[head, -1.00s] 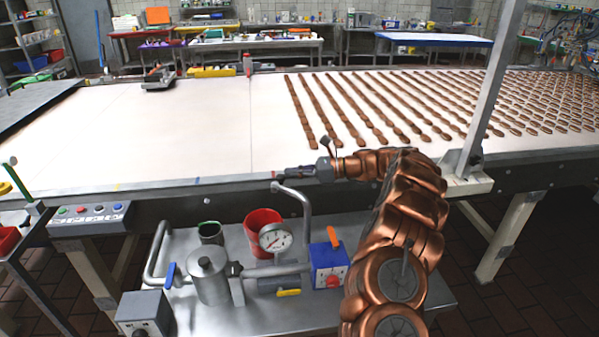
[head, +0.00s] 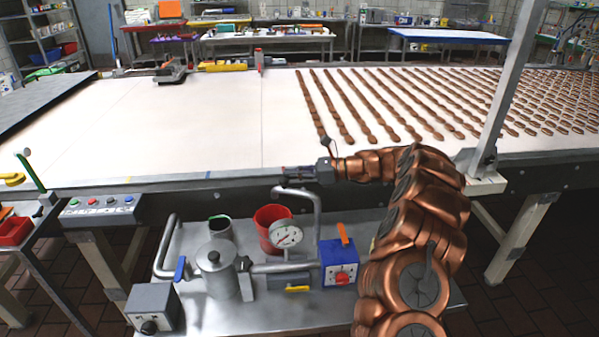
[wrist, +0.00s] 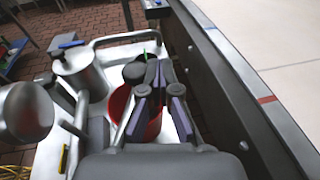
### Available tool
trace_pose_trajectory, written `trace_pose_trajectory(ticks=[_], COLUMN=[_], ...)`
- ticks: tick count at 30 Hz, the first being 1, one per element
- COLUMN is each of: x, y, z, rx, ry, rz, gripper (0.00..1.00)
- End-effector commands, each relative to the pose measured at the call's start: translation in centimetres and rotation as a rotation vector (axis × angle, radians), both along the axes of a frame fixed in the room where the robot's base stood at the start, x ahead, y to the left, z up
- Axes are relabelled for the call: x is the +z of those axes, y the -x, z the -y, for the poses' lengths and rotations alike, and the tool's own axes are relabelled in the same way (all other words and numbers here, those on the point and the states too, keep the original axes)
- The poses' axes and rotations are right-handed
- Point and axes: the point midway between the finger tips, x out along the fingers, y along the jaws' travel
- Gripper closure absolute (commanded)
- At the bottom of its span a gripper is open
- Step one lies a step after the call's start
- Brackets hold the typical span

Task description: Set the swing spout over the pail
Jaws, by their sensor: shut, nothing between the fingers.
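The swing spout (head: 317,205) is a grey pipe that rises behind the blue box, bends left and ends in a short tip. In the head view, the tip lies just above the back rim of the red pail (head: 270,237); its height over the pail is hard to judge. My gripper (head: 284,179) is shut and empty, pointing left, close behind or above the spout's tip. I cannot tell if they touch. In the wrist view, my shut fingertips (wrist: 159,68) are in front of the pail (wrist: 119,105), partly covering it. I cannot make out the spout there.
The conveyor (head: 190,130) edge runs just behind my gripper. A gauge (head: 287,235) stands before the pail, a dark cup (head: 220,229) and a metal pot (head: 215,270) to its left. The blue box (head: 339,263) with an orange lever stands right.

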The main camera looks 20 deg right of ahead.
Motion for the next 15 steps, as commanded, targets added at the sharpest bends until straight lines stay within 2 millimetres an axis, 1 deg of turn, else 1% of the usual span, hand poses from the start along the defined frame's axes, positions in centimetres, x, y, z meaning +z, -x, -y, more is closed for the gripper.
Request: trace_pose_trajectory(ticks=[6,15], x=[0.0,0.0], y=[0.8,1.3], z=[-0.9,-1.3], rx=[0.001,-0.002], ry=[-0.001,0.0], rz=[-0.001,0.001], gripper=[1.0,1.0])
